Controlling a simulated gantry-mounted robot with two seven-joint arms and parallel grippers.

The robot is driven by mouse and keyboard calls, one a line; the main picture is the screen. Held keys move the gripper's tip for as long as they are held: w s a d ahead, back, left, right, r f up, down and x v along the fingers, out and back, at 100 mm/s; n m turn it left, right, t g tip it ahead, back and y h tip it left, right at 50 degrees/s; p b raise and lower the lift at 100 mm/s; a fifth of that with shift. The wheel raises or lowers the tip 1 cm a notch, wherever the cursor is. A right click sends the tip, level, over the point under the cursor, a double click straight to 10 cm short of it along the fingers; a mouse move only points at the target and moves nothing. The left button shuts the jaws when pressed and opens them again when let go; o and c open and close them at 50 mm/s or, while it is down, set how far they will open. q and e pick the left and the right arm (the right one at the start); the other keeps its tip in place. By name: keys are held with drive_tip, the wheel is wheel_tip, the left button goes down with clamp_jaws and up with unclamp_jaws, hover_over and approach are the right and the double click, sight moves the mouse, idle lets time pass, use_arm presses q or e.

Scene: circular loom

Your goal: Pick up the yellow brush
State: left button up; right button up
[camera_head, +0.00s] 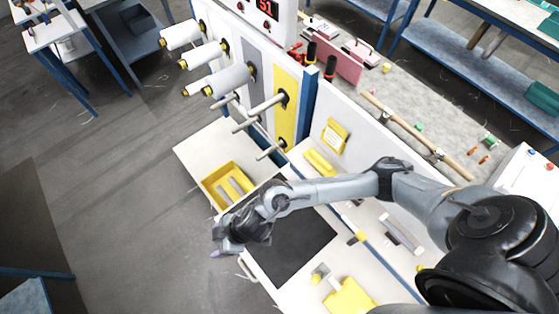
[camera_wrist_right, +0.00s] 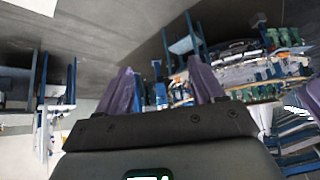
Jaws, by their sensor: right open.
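No object in the head view is clearly recognizable as the yellow brush. A yellow block-like piece (camera_head: 320,162) lies on the white table by the upright panel. My right gripper (camera_head: 217,252) is over the table's front left edge, beside the dark mat and apart from these yellow pieces. In the right wrist view its two purple fingers (camera_wrist_right: 163,88) are spread with nothing between them. My left gripper is not in view.
A yellow bin (camera_head: 207,183) with grey pieces stands left of the dark mat (camera_head: 305,250). White rolls (camera_head: 230,79) and pegs (camera_head: 266,104) stick out from the upright panel. A long rod (camera_head: 410,132) lies on the bench behind. Open floor is at left.

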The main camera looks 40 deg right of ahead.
drive_tip(key=w+d+f+g+h, duration=0.2)
drive_tip(key=d+f, duration=0.4)
drive_tip(key=d, duration=0.3)
wheel_tip(320, 180, up, 3)
drive_tip(key=m+g+h+b, duration=0.4)
drive_tip(key=m+g+h, duration=0.1)
drive_tip(key=m, duration=0.5)
hover_over(320, 160)
drive_tip(key=w, duration=0.2)
drive_tip(key=shift+a+f, duration=0.2)
drive_tip(key=shift+a, duration=0.2)
drive_tip(key=b+x, duration=0.1)
drive_tip(key=x, duration=0.2)
drive_tip(key=shift+s+f, duration=0.1)
drive_tip(key=shift+f, duration=0.05)
drive_tip(key=shift+s+b+x, duration=0.15)
drive_tip(key=shift+b+x, duration=0.5)
drive_tip(key=shift+x, duration=0.8)
drive_tip(key=shift+s+b+x, duration=0.15)
drive_tip(key=shift+b+x, duration=0.45)
drive_tip(key=shift+x, duration=0.9)
drive_tip(key=shift+d, duration=0.15)
drive_tip(key=shift+c, duration=0.2)
